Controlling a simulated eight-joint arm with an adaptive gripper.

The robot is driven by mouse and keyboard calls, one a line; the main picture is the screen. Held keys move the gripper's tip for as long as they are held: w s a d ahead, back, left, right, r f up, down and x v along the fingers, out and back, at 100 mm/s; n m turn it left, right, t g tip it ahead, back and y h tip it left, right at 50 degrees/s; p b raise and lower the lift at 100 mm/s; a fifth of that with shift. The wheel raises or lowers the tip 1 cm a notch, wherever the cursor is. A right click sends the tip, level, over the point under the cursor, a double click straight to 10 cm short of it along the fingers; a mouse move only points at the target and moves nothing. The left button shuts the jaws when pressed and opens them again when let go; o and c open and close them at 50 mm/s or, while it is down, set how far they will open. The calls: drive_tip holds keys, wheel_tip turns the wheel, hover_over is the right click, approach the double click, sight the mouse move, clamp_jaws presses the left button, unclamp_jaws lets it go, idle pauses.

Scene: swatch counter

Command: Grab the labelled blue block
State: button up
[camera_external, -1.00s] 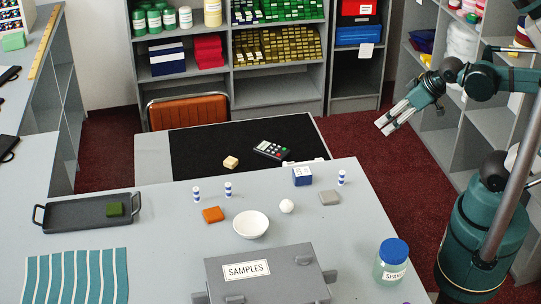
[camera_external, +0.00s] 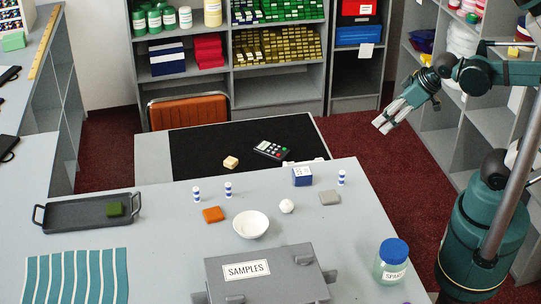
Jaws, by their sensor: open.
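The blue block (camera_external: 302,177) stands on the grey counter near its back edge, with a white label with dark marks on it. My gripper (camera_external: 381,127) is open and empty. It hangs in the air to the right of and above the blue block in the picture, well apart from it, with its fingers pointing down and left.
A grey SAMPLES case (camera_external: 290,285) and a blue-lidded jar (camera_external: 391,268) stand in front.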

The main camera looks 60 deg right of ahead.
drive_tip(key=w+a+r+n+g+p, duration=0.2)
drive_tip(key=w+a+r+n+p, duration=0.15)
drive_tip(key=w+a+n, duration=0.3)
drive_tip(key=n+g+p, duration=0.5)
drive_tip(key=n+p, duration=0.6)
drive_tip(key=n, duration=0.7)
hover_over(303, 172)
drive_tip(key=d, duration=0.1)
wheel_tip(303, 172, down, 7)
drive_tip(key=shift+f, duration=0.1)
drive_tip(key=shift+a+f+n, duration=0.45)
drive_tip(key=shift+a+f, duration=0.15)
drive_tip(key=shift+a, duration=0.05)
drive_tip(key=shift+f, duration=1.3)
drive_tip(key=shift+f, duration=0.1)
drive_tip(key=shift+f+p, duration=0.3)
drive_tip(key=shift+f, duration=2.15)
